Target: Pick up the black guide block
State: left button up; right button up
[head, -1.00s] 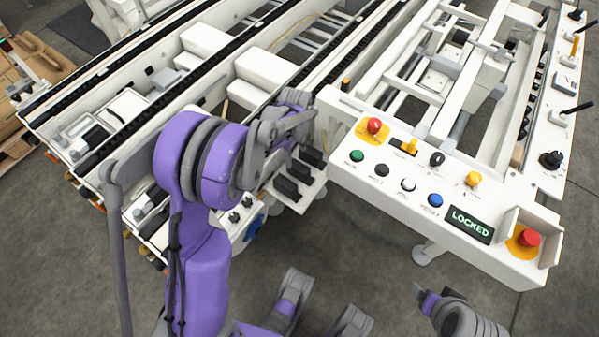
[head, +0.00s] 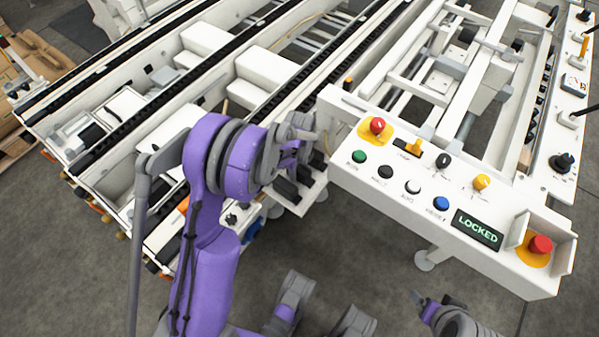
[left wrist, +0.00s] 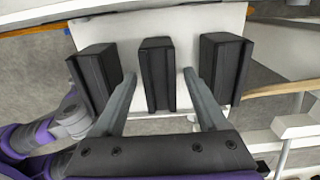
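Several black guide blocks stand in a row on a white plate, and three show in the left wrist view: a left block (left wrist: 96,75), a middle block (left wrist: 157,62) and a right block (left wrist: 225,65). My left gripper (left wrist: 158,76) is open, its two grey fingers on either side of the middle block. Gaps show between the fingers and that block, and nothing is held. In the head view the blocks (head: 286,189) sit under my left gripper (head: 303,142), which partly hides them. A grey and purple part of my right arm shows at the lower right; its finger state is unclear.
A white control panel (head: 350,178) with coloured buttons and a green LOCKED display (head: 478,229) is just right of my left gripper. A conveyor with black rails (head: 150,112) lies behind and left. Grey floor (head: 390,285) is open in front.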

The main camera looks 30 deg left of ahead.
pick_arm(q)
grip_shut()
